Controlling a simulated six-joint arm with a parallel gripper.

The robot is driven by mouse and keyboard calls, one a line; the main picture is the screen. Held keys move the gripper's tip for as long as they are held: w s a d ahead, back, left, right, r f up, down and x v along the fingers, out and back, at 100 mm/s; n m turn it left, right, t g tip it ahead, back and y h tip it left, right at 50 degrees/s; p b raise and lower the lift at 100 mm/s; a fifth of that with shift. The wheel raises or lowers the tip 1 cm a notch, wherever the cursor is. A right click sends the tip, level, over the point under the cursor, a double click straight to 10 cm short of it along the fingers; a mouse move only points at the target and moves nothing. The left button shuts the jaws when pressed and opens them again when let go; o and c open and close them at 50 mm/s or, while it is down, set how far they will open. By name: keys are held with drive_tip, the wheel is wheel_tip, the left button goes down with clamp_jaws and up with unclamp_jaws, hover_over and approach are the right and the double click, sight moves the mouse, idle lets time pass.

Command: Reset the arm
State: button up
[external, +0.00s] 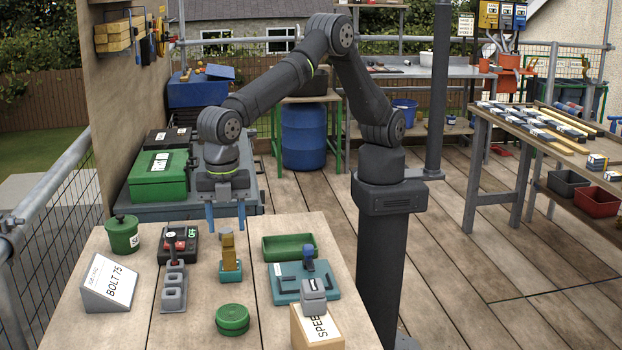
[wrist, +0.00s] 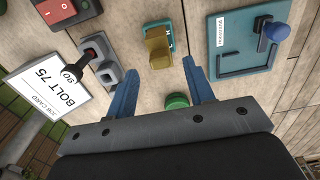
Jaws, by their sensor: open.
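My gripper (external: 226,214) hangs over the back part of the wooden workbench (external: 262,322), pointing down. Its blue fingers are apart, with nothing between them in the external view. In the wrist view my gripper (wrist: 163,82) is open, and a green round lid (wrist: 177,101) shows below, between the fingers. My arm is folded, with its elbow raised and its wrist out to the left of its dark column.
The bench holds a green pot (external: 122,235), job card (external: 107,284), switch box (external: 179,245), lever unit (external: 173,287), yellow block in a teal holder (external: 230,262), green tray (external: 290,247), teal plate (external: 318,285) and green lid (external: 232,319). A tile table (external: 545,138) stands right.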

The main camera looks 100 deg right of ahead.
sight(227, 235)
wheel_tip(227, 235, down, 4)
drive_tip(key=shift+r, duration=2)
